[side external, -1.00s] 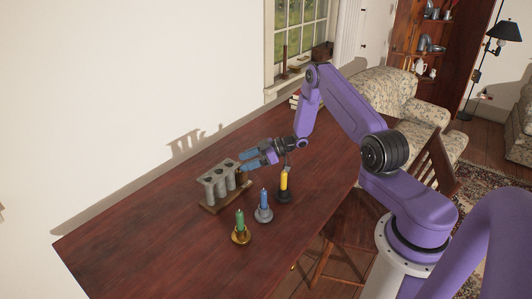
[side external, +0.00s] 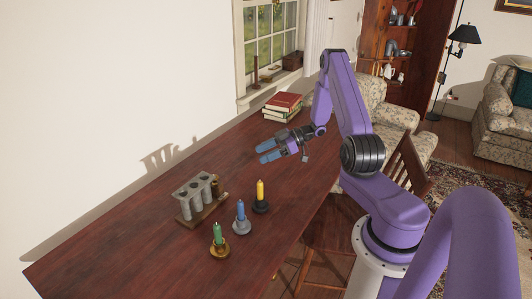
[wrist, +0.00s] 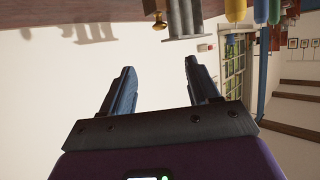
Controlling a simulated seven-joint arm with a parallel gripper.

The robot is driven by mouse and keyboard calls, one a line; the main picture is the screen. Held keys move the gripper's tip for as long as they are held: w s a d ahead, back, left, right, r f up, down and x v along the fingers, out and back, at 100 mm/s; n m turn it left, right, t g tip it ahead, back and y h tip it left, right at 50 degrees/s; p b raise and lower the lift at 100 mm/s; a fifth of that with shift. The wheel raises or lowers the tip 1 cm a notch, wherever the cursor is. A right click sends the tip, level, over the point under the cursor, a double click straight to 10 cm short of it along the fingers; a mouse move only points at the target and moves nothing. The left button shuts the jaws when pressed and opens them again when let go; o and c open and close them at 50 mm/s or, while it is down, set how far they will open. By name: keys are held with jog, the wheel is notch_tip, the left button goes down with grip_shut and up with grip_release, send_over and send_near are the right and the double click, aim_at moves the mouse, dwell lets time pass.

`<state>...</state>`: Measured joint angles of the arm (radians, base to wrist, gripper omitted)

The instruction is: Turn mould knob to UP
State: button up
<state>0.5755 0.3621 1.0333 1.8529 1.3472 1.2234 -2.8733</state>
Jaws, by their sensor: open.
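The grey candle mould (side external: 195,187), a row of tubes under a top plate, stands upright on a wooden base (side external: 208,214) on the table. A small brass-brown knob (side external: 215,186) shows at its right end, and the brass knob also shows at the top of the wrist view (wrist: 159,23), beside the mould's grey tubes (wrist: 187,18). Its setting cannot be read. My gripper (side external: 261,153) is above the table, up and right of the mould and apart from it. Its blue fingers are open and empty, and they also show in the wrist view (wrist: 160,66).
Green (side external: 218,233), blue (side external: 240,211) and yellow (side external: 260,190) candles stand in holders right of and in front of the mould. Stacked books (side external: 283,107) lie at the table's far end. The wall runs along the back. The table between mould and books is clear.

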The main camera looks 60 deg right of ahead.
jog(key=shift+s, duration=0.1)
notch_tip(320, 180, up, 10)
jog(key=r+n+g+h, duration=0.1)
jog(key=n+g+h, duration=0.45)
jog(key=g, duration=0.35)
send_over(216, 175)
jog(key=s+d, duration=0.2)
jog(key=d, duration=0.4)
jog(key=shift+n+y, duration=0.25)
jog(key=x, duration=1.7)
jog(key=shift+w+f, duration=0.35)
jog(key=c, duration=1)
jog(key=shift+t, duration=0.3)
jog(key=shift+c, duration=0.2)
